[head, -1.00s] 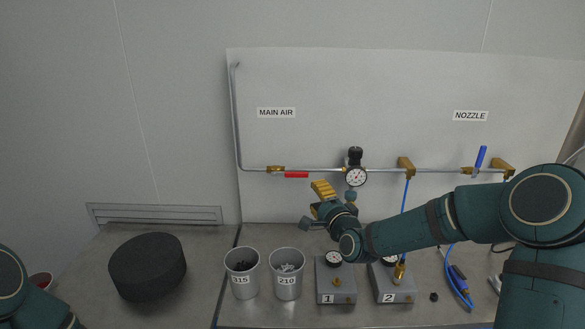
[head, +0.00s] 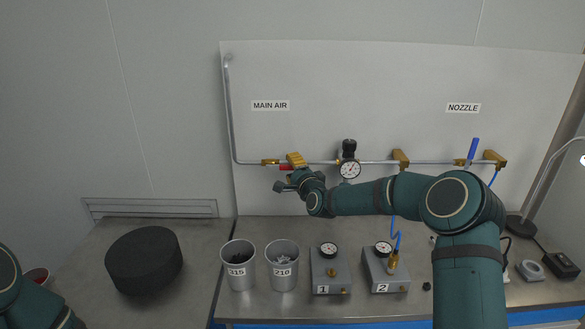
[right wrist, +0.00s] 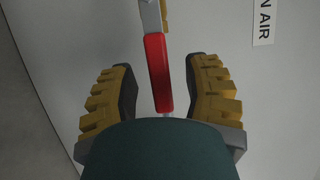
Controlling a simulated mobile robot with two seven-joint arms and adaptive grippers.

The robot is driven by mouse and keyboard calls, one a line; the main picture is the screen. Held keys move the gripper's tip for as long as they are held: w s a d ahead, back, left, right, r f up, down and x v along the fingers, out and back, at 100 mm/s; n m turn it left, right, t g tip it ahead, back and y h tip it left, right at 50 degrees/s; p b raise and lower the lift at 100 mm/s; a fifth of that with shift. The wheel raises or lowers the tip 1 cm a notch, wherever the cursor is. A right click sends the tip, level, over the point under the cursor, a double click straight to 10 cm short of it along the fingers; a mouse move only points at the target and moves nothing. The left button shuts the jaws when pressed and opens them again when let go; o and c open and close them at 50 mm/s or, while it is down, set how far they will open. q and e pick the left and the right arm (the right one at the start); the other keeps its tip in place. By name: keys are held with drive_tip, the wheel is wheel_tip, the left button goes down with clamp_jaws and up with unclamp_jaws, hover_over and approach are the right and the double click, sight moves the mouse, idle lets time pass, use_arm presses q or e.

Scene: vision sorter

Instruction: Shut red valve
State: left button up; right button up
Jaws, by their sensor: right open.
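The red valve handle (head: 286,167) lies along the horizontal pipe under the MAIN AIR label (head: 270,105). A brass valve body (head: 270,162) is at its left end. My right gripper (head: 296,160) is at the handle's right part and hides some of it. In the right wrist view the red handle (right wrist: 158,75) runs between the two yellow fingers of my right gripper (right wrist: 158,85). The fingers are open, with a gap on each side of the handle. My left arm shows only at the lower left edge, and its gripper is out of the picture.
A pressure gauge (head: 348,170) sits on the pipe just right of my right gripper. A blue valve handle (head: 473,149) stands upright farther right. Below are two cups (head: 238,268) and two grey gauge boxes (head: 330,271). A black round block (head: 144,260) stands at left.

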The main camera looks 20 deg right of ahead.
drive_tip(key=shift+o, duration=0.2)
drive_tip(key=shift+w, duration=0.15)
clamp_jaws()
